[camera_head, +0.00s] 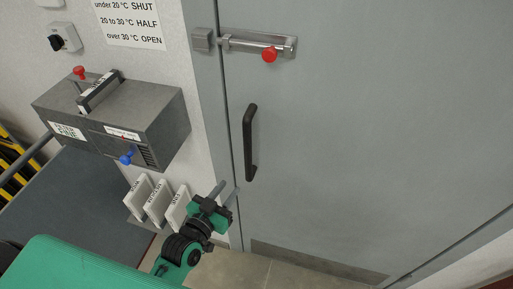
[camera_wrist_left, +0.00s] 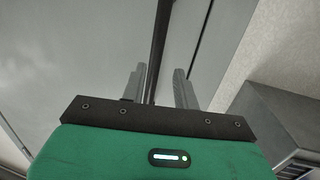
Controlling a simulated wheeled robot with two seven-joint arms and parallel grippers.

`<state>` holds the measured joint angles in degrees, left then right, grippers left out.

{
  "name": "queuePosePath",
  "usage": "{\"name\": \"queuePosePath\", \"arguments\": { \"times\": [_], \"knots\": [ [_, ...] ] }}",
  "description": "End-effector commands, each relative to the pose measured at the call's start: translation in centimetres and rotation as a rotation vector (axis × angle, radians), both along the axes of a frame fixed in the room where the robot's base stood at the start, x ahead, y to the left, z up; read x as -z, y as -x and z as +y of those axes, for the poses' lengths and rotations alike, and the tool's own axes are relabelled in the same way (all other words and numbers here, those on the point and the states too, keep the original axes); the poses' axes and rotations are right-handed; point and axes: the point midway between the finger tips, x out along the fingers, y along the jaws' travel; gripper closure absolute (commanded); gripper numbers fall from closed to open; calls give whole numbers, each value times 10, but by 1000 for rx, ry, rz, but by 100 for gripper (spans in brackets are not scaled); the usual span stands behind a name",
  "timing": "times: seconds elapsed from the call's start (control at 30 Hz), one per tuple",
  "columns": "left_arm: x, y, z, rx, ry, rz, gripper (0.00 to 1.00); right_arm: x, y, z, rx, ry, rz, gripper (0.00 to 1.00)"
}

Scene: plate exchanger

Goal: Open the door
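The grey door (camera_head: 370,140) looks closed in its frame. Its black vertical handle (camera_head: 249,143) is near the left edge. Above it is a metal slide bolt with a red knob (camera_head: 269,54); its left end lies close to a square keeper (camera_head: 203,40) on the frame, and I cannot tell whether it enters it. My left gripper (camera_head: 222,194) is below and left of the handle. In the left wrist view its two fingers (camera_wrist_left: 160,88) are apart, with a dark bar (camera_wrist_left: 159,45), likely the handle, seen in line between them; contact cannot be told. My right gripper is out of view.
A grey wall box (camera_head: 165,112) with a black handle on top, a red knob and a blue knob juts out left of the door. Several white plates (camera_head: 158,203) stand in a rack below it. A rotary switch (camera_head: 64,38) and a temperature sign (camera_head: 131,22) are on the wall.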

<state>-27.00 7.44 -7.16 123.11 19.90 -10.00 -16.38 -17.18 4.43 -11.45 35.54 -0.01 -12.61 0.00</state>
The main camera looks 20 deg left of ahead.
Motion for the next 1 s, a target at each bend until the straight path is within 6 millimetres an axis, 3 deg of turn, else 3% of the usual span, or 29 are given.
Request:
{"name": "queuePosePath", "arguments": {
  "times": [0.1, 0.2, 0.37, 1.0],
  "knots": [
    [-32, 4, 0, 4, 11, -56, 70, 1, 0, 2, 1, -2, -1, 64],
    [-42, 4, -1, 5, 14, -74, 70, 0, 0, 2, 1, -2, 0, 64],
    [-44, -9, -4, 4, 15, -76, 70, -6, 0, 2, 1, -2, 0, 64],
    [-44, -111, -28, 4, 14, -74, 70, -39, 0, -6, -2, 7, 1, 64]
  ]
}}
